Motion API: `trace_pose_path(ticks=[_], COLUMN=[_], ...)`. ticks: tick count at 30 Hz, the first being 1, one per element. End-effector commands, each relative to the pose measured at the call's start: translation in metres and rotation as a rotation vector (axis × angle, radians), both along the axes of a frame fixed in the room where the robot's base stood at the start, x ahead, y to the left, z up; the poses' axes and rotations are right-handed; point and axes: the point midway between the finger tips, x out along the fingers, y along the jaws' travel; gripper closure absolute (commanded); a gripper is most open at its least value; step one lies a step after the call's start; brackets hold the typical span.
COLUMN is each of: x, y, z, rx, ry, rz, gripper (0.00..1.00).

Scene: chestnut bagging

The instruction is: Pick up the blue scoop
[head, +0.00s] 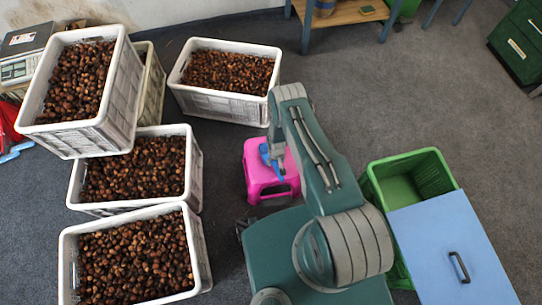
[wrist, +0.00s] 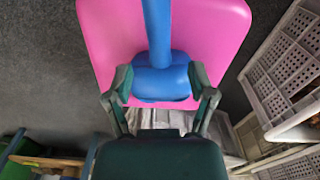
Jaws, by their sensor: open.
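The blue scoop (head: 278,168) lies on top of a pink stool (head: 257,180), partly hidden by my arm in the head view. In the wrist view the scoop (wrist: 158,35) has its long handle running up the picture and its wider part toward me, over the pink stool top (wrist: 215,30). My gripper (wrist: 161,82) is open, with one finger on each side of the scoop's wider part. I cannot tell whether the fingers touch it. In the head view my gripper is mostly hidden by the arm.
White crates full of chestnuts stand at left, one of them (head: 130,65) raised on others, and another (head: 225,110) behind the stool. A green bin (head: 375,185) with a blue panel (head: 440,240) stands at right. A wooden bench (head: 345,15) is at the back. Open floor lies back right.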

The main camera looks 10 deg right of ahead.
Motion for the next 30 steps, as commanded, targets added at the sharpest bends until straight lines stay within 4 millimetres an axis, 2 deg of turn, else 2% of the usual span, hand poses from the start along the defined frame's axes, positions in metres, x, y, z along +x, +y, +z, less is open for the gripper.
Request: trace_pose_path(ticks=[12, 23, 24, 26, 27, 28, 30], x=[-0.003, -0.003, -0.003, -0.003, -0.003, -0.003, -0.003], y=[-0.001, -0.001, -0.001, -0.001, -0.001, -0.001, -0.001], z=[-0.046, -0.052, -0.052, -0.052, -0.052, -0.052, -0.052], rx=[0.0, 0.0, 0.0, 0.0, 0.0, 0.0, 0.0], ry=[0.001, 0.001, 0.001, 0.001, 0.001, 0.001, 0.001], rz=[0.0, 0.0, 0.0, 0.0, 0.0, 0.0, 0.0], gripper=[0.29, 0.29, 0.46, 0.73, 0.91, 1.0, 1.0])
